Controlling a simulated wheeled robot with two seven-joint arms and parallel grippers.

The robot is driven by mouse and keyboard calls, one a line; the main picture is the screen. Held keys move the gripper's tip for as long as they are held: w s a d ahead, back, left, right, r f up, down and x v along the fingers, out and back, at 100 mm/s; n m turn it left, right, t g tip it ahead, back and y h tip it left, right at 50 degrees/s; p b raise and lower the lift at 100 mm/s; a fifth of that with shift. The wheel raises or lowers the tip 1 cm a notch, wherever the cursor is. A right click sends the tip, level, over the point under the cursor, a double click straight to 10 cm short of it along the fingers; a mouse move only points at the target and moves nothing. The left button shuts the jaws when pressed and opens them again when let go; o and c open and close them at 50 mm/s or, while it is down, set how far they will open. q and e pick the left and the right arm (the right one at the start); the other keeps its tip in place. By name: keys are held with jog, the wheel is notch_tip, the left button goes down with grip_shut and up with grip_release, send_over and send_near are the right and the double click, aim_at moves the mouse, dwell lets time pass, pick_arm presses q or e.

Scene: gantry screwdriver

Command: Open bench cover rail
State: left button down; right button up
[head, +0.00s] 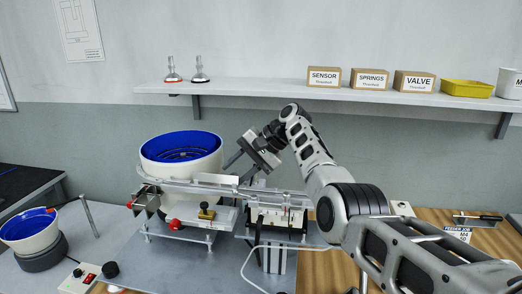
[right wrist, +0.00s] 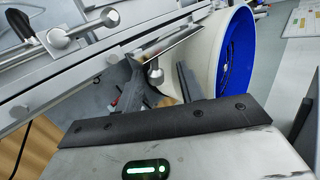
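A long silver rail assembly (head: 225,188) runs from the white bowl feeder toward the right across the bench fixture; it also crosses the right wrist view (right wrist: 75,72). My right gripper (head: 236,168) reaches down to the rail beside the bowl, its fingers pointing to the lower left. In the right wrist view, the two dark fingers (right wrist: 158,80) stand apart. Which part of the rail is the cover is not clear. My left gripper is not in view.
The white bowl feeder (head: 205,163) with blue inside stands close left of the gripper. A smaller bowl (head: 28,232) and a control box (head: 80,279) are at left. A shelf (head: 300,92) with boxes hangs above. The grey plate in front (head: 195,272) is mostly clear.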

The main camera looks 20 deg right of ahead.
jog(key=b+v, duration=0.2)
jog(key=v, duration=1.1)
jog(key=shift+s+d+r, duration=0.15)
jog(key=shift+d+r, duration=0.1)
